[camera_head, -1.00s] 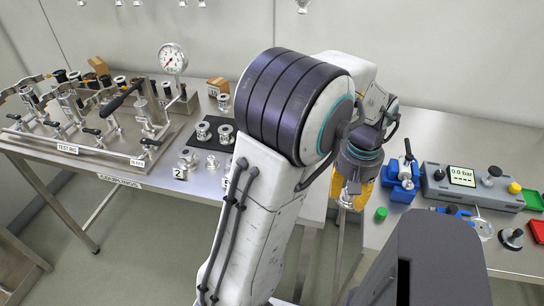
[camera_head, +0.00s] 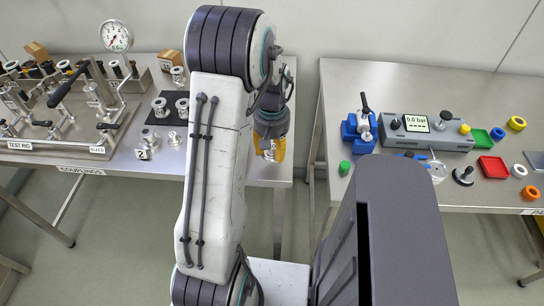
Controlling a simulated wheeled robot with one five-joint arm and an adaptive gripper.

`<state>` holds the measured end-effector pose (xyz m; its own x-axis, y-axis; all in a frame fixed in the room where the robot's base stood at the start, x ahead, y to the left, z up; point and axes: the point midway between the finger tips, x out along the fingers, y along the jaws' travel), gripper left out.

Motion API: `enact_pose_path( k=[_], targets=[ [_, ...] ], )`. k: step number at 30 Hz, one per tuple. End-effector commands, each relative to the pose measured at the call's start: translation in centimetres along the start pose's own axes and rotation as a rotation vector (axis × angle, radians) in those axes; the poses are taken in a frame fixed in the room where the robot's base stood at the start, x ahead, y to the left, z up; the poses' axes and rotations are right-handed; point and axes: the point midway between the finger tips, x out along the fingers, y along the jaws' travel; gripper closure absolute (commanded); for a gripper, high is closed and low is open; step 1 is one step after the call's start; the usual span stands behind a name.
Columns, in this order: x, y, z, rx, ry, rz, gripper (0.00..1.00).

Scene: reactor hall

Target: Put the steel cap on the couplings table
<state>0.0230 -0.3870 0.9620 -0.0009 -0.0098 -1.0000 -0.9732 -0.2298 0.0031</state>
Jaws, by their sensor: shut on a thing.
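The couplings table (camera_head: 168,165) is the steel table on the left, with a COUPLINGS label on its front edge. My gripper (camera_head: 269,152), with yellow fingers, points down at this table's right end, close to its front right corner. It is shut on a small silvery piece, the steel cap (camera_head: 269,155), mostly hidden between the fingers. I cannot tell the height of the cap above the tabletop. My arm hides part of the table.
The test rig (camera_head: 65,120) with its gauge fills the table's left. Steel couplings (camera_head: 182,107) stand on a black mat beside loose fittings (camera_head: 174,138). Across a gap, the right table (camera_head: 390,85) holds a blue vise (camera_head: 359,128), a pressure box (camera_head: 425,130) and trays.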

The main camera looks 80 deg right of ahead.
Motion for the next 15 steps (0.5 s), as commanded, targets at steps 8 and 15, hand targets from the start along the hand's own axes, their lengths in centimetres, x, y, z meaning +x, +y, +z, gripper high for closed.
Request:
enact_pose_path(
  k=[8,15],
  targets=[
    [3.0,0.0,0.1,0.0,-0.004,-0.001,0.94],
    [3.8,0.0,0.1,0.0,0.0,0.0,0.94]
  ],
)
